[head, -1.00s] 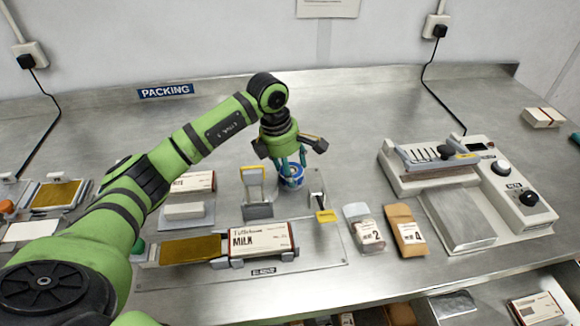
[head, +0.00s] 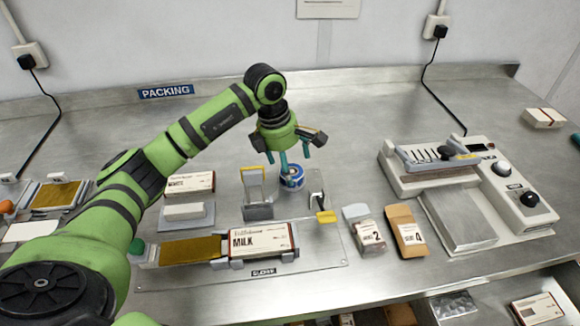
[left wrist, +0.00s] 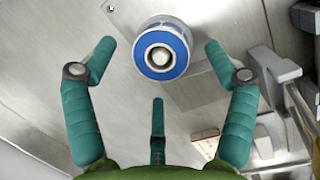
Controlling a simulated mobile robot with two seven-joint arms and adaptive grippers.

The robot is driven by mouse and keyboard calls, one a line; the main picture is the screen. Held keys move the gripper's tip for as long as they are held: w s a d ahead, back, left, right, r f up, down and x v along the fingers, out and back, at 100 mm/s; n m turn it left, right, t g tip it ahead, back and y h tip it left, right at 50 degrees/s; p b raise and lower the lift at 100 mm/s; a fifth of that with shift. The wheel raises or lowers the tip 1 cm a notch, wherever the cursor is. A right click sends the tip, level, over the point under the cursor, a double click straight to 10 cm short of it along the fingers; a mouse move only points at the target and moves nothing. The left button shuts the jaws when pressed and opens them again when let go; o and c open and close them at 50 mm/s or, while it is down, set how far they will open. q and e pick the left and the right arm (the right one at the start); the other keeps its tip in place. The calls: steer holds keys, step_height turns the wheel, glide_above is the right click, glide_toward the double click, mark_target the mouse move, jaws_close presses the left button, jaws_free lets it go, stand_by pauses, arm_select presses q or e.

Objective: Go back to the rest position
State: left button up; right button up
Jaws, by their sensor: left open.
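My left gripper (head: 292,168) is open and empty, hanging fingers-down just above a small blue and white round roll (head: 293,178). In the left wrist view the open fingers (left wrist: 160,100) show teal, spread apart. The roll (left wrist: 162,50) lies ahead of them there, with clear metal between it and the fingers. My left arm reaches in from the left across the bench. My right gripper is not in either view.
Upright clamps (head: 256,192) stand beside the roll. Two packets (head: 407,230) and a sealing machine (head: 465,195) are at the right. The back of the bench (head: 350,110) is clear.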

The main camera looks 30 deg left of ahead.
arm_select(q)
step_height(320, 180, up, 10)
steer(key=s+a, duration=0.1)
steer(key=shift+s+a, duration=0.2)
steer(key=shift+s, duration=0.05)
